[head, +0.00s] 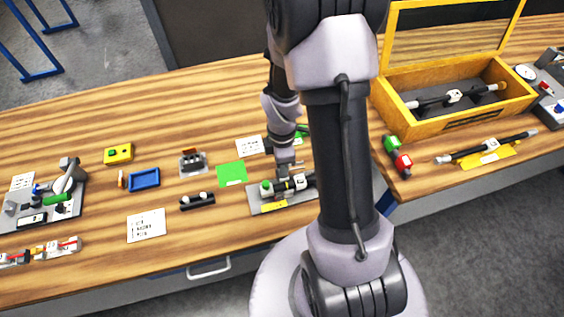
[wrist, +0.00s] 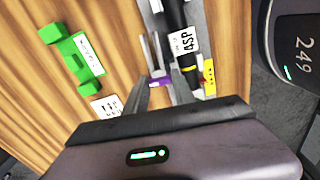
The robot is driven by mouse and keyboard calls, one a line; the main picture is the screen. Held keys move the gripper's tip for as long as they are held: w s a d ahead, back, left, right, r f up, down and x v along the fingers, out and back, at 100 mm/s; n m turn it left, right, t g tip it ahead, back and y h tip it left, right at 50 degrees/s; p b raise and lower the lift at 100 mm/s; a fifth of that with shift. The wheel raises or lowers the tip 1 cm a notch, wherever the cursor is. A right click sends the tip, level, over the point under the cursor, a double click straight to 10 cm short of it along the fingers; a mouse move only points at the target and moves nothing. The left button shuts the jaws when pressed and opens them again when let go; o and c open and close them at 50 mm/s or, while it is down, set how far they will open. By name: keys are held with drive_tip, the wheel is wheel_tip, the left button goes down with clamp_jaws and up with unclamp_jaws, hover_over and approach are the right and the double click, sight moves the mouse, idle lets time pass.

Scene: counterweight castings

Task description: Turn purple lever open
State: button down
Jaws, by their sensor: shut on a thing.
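The purple lever (wrist: 158,81) shows in the wrist view as a small purple piece between the fingers of my gripper (wrist: 160,88). The gripper is shut on it. The lever lies beside a black cylinder with a white label (wrist: 183,43), on a grey fixture plate (wrist: 196,15). In the head view my gripper (head: 284,172) is over that fixture plate (head: 256,205), which has a yellow label. I cannot make out the lever in that view. The lever's exact angle is hard to tell.
A green block (wrist: 70,52) and white cards are left of the fixture in the wrist view. In the head view a green card (head: 231,174) and a black bar with knobs (head: 197,201) are to its left. A yellow open box (head: 450,115) stands at right.

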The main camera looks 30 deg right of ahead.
drive_tip(key=shift+n, duration=0.5)
drive_tip(key=c, duration=1)
unclamp_jaws()
drive_tip(key=shift+c, duration=0.2)
wheel_tip(320, 180, up, 18)
drive_tip(key=p, duration=0.5)
drive_tip(key=shift+f, duration=0.25)
